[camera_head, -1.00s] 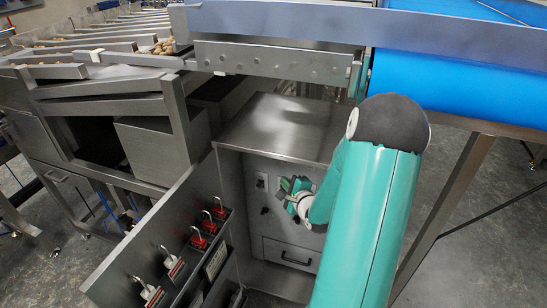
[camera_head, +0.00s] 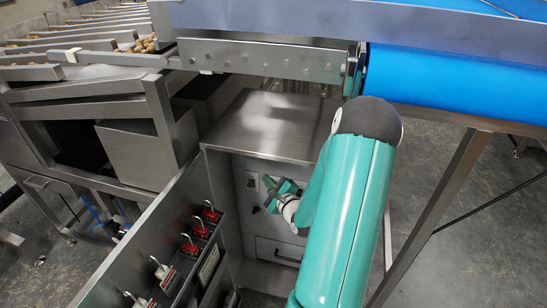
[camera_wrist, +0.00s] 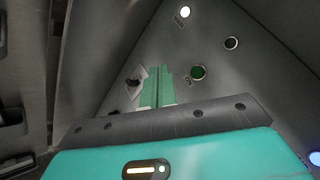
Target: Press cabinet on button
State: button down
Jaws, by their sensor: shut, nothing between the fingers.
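The open grey cabinet (camera_head: 270,130) stands in the middle of the head view, with controls on its inner panel. In the wrist view, a round green button (camera_wrist: 198,72) with a dark rim and a small label lies to the right of my fingertips. A black switch (camera_wrist: 134,82) is left of the fingers. My gripper (camera_wrist: 157,68) is shut and empty, pointing toward the panel, apart from the green button in the picture. In the head view my gripper (camera_head: 268,193) is in front of the panel, hiding part of it.
The open cabinet door (camera_head: 140,245) on the left carries red (camera_head: 200,228) and white padlocks (camera_head: 162,270). A drawer front (camera_head: 277,252) is below the panel. A steel beam (camera_head: 265,58) and blue conveyor (camera_head: 450,90) run above. Bare floor lies at right.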

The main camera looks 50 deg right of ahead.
jog(key=shift+w+d, duration=0.65)
jog(key=shift+d, duration=0.6)
jog(key=shift+w+d, duration=0.6)
jog(key=shift+d, duration=0.6)
jog(key=shift+w+d, duration=0.65)
jog(key=shift+d, duration=0.6)
jog(key=shift+d, duration=0.1)
jog(key=shift+w+d, duration=0.2)
jog(key=shift+d, duration=0.05)
jog(key=shift+w+d, duration=0.2)
jog(key=shift+d, duration=0.2)
jog(key=shift+a, duration=0.1)
jog(key=shift+s+a, duration=0.4)
jog(key=shift+a, duration=0.25)
jog(key=shift+a, duration=0.1)
jog(key=s+a, duration=0.1)
jog(key=a, duration=0.1)
jog(key=s+a, duration=0.1)
jog(key=a, duration=0.1)
jog(key=shift+s+a, duration=0.1)
jog(key=shift+s, duration=0.05)
